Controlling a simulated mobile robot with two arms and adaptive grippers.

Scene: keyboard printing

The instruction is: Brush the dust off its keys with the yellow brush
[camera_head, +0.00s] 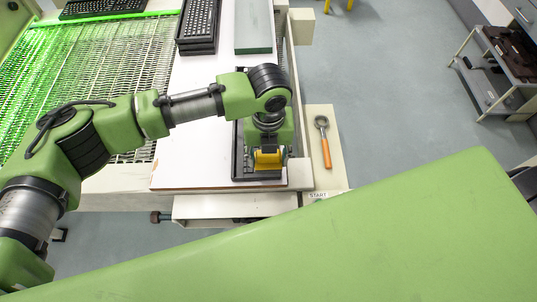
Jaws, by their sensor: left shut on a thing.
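The yellow brush (268,160) is in my left gripper (268,148), which points down over a black keyboard (240,165) at the front right of the white board. The gripper is shut on the brush. The keyboard lies lengthwise away from me, and my gripper and wrist hide much of its keys. I cannot tell whether the bristles touch the keys, and no dust can be made out at this size. My right gripper is not in view.
Several stacked black keyboards (198,27) and a grey-green block (253,27) lie farther back on the white board (190,150). An orange-handled tool (325,150) lies on a side ledge at the right. A green-lit wire mesh (120,45) is at the left.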

